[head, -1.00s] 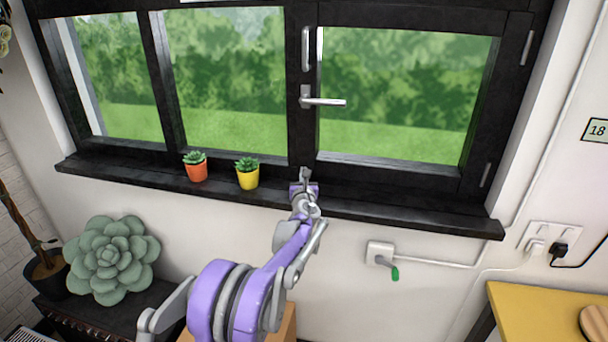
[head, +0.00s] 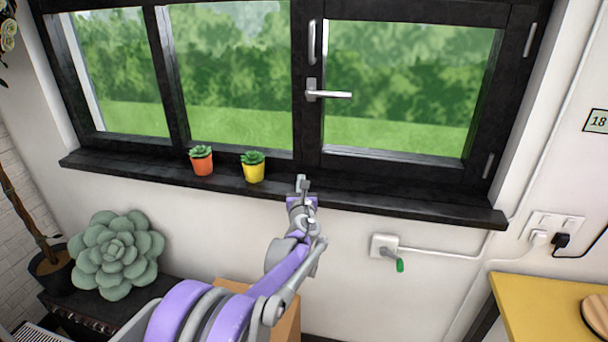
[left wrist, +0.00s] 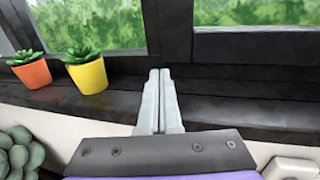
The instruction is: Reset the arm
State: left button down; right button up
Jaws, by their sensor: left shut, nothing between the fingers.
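My left gripper (head: 302,184) is shut and empty in front of the dark window sill, a little right of the yellow pot. Its closed fingers also show in the left wrist view (left wrist: 160,100), pointing toward the sill and the window frame. The purple and grey left arm comes up from the bottom of the head view. My right gripper is in neither view.
A yellow pot (head: 254,172) and an orange pot (head: 202,166) with succulents stand on the sill (head: 400,208). A window handle (head: 330,94) is above. A wall box with a green-tipped crank (head: 384,246) is at right. A yellow table (head: 535,310) is lower right.

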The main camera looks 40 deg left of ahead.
pick_arm(q)
jog(key=s+d+f+n+g, duration=0.1)
jog(key=s+d+n+g, duration=0.35)
jog(key=s+n, duration=0.75)
jog(key=s+d+f+n+g+h, duration=0.1)
jog(key=s+d+f+n+h, duration=0.2)
jog(key=s+d+f+n, duration=0.2)
jog(key=s+d+f+n+g+h, duration=0.2)
jog(key=s+d+f+n+h, duration=0.2)
jog(key=s+d, duration=0.7)
jog(key=s+d+f+n+g+h, duration=0.2)
jog(key=s+d+f+n+h, duration=0.1)
jog(key=s+d+f+n, duration=0.4)
jog(key=shift+s+d+f+n, duration=0.4)
jog(key=shift+s+d, duration=0.25)
jog(key=shift+s, duration=0.45)
jog(key=shift+r, duration=0.1)
